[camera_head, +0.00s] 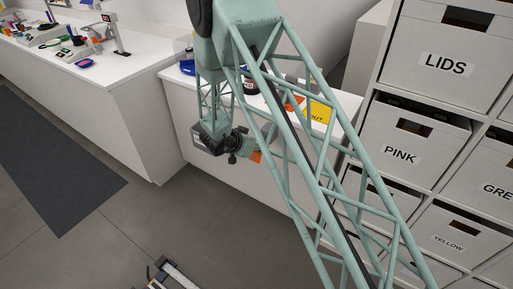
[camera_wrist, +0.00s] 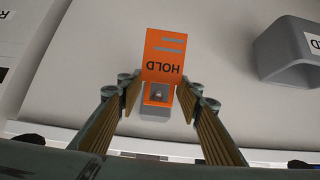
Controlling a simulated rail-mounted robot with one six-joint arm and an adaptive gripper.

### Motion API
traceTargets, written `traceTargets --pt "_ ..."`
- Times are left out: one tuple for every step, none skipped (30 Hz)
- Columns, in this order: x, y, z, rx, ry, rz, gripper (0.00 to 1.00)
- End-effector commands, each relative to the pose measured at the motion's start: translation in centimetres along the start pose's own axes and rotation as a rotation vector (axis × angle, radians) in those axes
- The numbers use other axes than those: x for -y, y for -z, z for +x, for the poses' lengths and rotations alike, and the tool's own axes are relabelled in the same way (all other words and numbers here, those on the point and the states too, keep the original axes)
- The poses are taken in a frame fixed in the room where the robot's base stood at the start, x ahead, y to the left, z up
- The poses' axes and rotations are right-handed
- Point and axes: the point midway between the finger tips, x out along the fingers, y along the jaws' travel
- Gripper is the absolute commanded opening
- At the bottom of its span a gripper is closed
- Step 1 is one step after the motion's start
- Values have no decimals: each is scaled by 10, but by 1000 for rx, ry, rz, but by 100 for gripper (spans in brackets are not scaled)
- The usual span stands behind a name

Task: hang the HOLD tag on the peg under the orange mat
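The orange HOLD tag (camera_wrist: 164,55) is in the wrist view, its lettering upside down, flat against or close to a pale panel. A small peg tip (camera_wrist: 158,96) on a grey block (camera_wrist: 154,112) shows at the opening in the tag's lower end. My gripper (camera_wrist: 159,82) is open, its fingers on either side of that end with small gaps. In the head view, my gripper (camera_head: 245,150) is by the counter's front, with an orange patch, apparently the tag (camera_head: 256,157), beside it. The orange mat (camera_head: 293,103) lies on the counter, partly hidden by my arm.
A yellow mat (camera_head: 320,112) lies right of the orange one on the white counter. A grey bracket (camera_wrist: 288,55) sticks out right of the tag. Labelled bins such as PINK (camera_head: 400,153) stand at right. The floor before the counter (camera_head: 200,225) is mostly clear.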

Motion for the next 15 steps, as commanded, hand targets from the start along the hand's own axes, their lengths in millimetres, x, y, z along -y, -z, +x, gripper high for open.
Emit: traceTargets --pt "0 1 2 0 0 1 28" --pt "0 2 3 0 0 1 28" --pt "0 3 4 0 0 1 28" --pt "0 3 5 0 0 1 28" --pt "0 4 5 0 0 1 28" --pt "0 5 6 0 0 1 28" --pt "0 5 7 0 0 1 28" --pt "0 6 8 0 0 1 28" --pt "0 7 9 0 0 1 28" --pt "0 8 10 0 0 1 28" --pt "0 8 11 0 0 0 28" --pt "0 9 12 0 0 0 28" --pt "0 10 13 0 0 0 28" --pt "0 11 14 0 0 0 28" --pt "0 12 15 -1 -1 0 28"
